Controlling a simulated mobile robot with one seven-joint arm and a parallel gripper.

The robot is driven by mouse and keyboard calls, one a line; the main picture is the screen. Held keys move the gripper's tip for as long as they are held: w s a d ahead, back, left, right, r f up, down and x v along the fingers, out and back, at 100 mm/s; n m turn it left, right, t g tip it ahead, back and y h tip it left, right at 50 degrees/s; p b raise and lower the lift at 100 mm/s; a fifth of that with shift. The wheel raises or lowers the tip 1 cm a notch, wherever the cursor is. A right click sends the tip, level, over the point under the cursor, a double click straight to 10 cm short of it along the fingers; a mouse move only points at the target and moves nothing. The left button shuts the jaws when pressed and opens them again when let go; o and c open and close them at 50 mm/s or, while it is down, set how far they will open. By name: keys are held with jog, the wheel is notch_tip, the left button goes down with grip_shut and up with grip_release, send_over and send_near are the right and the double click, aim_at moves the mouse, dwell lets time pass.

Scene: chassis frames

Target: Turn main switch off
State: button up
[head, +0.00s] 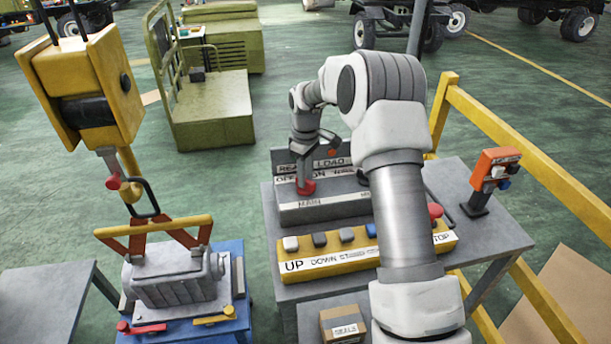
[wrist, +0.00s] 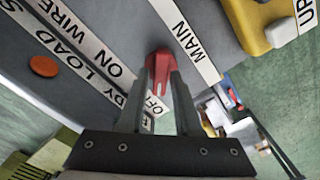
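The main switch is a red knob (head: 306,187) on a grey control box (head: 335,208), above a MAIN label. In the wrist view the red knob (wrist: 160,66) sits between my two fingertips, with the MAIN label (wrist: 188,42) to its right and OFF and ON lettering on the strip to its left and below. My gripper (head: 304,180) points down at the knob; in the wrist view my gripper (wrist: 161,75) has a finger against each side of it, with no clear gap. My fingers partly hide the OFF lettering. I cannot tell exactly which setting the knob points at.
A yellow pendant panel (head: 330,262) with UP, DOWN and STOP markings lies in front of the box on the grey table (head: 490,240). An orange button box (head: 495,168) stands at the right. A yellow hoist (head: 90,85) and a grey motor part (head: 175,280) are at the left.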

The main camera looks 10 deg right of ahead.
jog(key=shift+o, duration=1.1)
notch_tip(320, 180, up, 17)
jog(key=shift+r, duration=0.2)
